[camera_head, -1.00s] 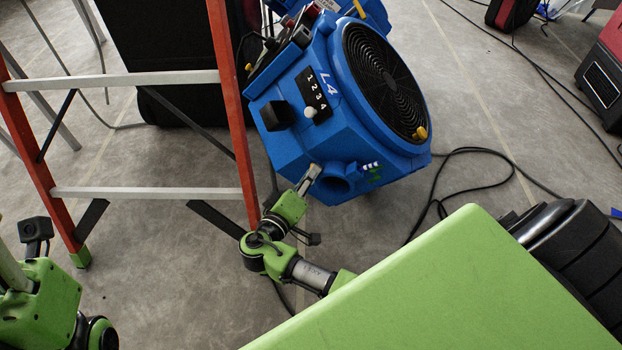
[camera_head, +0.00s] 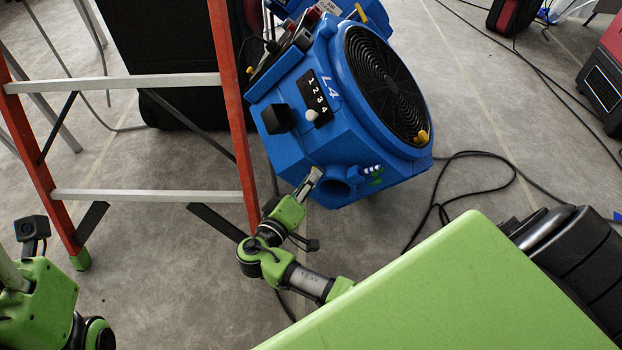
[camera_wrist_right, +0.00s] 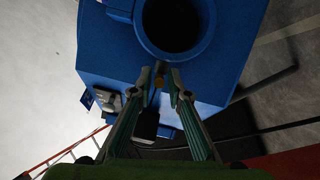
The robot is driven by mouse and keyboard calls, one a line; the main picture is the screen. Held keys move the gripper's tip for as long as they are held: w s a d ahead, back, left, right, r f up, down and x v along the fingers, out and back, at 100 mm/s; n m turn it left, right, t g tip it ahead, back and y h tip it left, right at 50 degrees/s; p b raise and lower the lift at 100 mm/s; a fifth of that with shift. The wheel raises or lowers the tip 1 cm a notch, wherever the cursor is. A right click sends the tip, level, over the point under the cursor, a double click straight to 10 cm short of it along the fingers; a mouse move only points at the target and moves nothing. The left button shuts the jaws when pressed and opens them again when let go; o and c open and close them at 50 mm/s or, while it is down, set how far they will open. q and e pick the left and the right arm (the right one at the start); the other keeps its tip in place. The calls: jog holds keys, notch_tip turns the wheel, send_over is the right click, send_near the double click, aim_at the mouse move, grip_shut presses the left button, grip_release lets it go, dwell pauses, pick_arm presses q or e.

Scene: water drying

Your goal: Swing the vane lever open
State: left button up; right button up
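The blue blower (camera_head: 340,150) marked L4 stands tilted on the floor in the head view, with a round black grille and a short round outlet (camera_head: 338,182) low on its front. My right gripper (camera_head: 313,176) is beside this outlet. In the right wrist view, its two fingers (camera_wrist_right: 159,78) are apart just below the outlet rim (camera_wrist_right: 140,40).
A red-and-silver ladder (camera_head: 150,194) stands left of the blower, close to my right arm. A black cable (camera_head: 455,180) loops on the floor to the right. A second blue machine (camera_head: 372,12) stands behind. Open floor lies left of my right arm.

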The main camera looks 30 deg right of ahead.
jog(key=v, duration=1.1)
jog(key=shift+a, duration=0.2)
jog(key=shift+s, duration=0.1)
